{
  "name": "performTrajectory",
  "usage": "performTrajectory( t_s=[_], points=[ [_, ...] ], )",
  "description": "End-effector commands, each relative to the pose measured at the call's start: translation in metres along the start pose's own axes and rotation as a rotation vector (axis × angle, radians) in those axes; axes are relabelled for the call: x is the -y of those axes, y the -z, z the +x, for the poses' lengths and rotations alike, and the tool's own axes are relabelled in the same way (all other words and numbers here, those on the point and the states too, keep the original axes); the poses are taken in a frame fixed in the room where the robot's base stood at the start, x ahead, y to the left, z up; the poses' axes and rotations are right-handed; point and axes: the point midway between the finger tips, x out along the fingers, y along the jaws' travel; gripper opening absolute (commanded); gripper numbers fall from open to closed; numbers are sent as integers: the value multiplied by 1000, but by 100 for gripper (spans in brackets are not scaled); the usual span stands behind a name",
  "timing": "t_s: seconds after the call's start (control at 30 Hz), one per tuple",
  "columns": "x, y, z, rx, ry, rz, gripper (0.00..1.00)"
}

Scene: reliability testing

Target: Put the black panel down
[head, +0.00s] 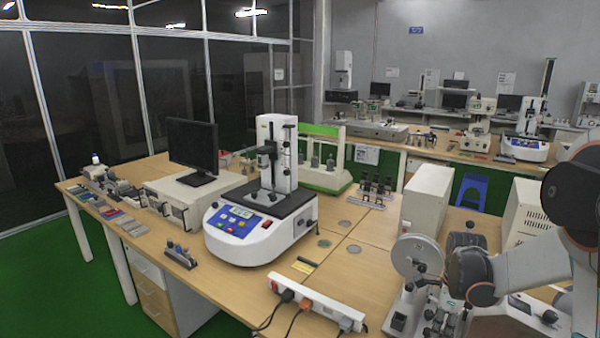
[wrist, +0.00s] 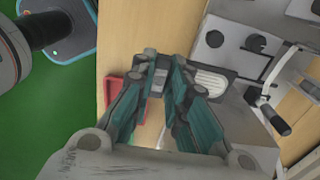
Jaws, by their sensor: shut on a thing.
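In the wrist view my gripper (wrist: 163,60) points away from the camera, its teal-and-grey fingers converged at the tips. In the head view my arm is at the right, and neither the gripper tips nor the panel can be made out.
A red tray (wrist: 113,92) lies just left of the fingers. A grey machine with knobs (wrist: 255,42) and a lever stands close on the right. In the head view, a power strip (head: 318,306) and a white-blue tester (head: 245,235) occupy the bench, with bare wood (head: 365,270) between.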

Motion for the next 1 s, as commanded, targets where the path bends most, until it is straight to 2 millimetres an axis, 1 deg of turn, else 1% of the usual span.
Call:
performTrajectory(
  t_s=[0.03, 0.27, 0.57, 0.67, 0.77, 1.0],
  points=[
    [0, 0, 0, 0, 0, -1, 0],
    [-8, -11, 11, 0, 0, -154, 0],
    [-22, -28, 30, 0, 0, -426, 0],
    [-29, -36, 39, 0, 0, -561, 0],
    [-38, -47, 51, 0, 0, -739, 0],
    [-67, -76, 84, 0, 0, -1251, 0]
  ],
)
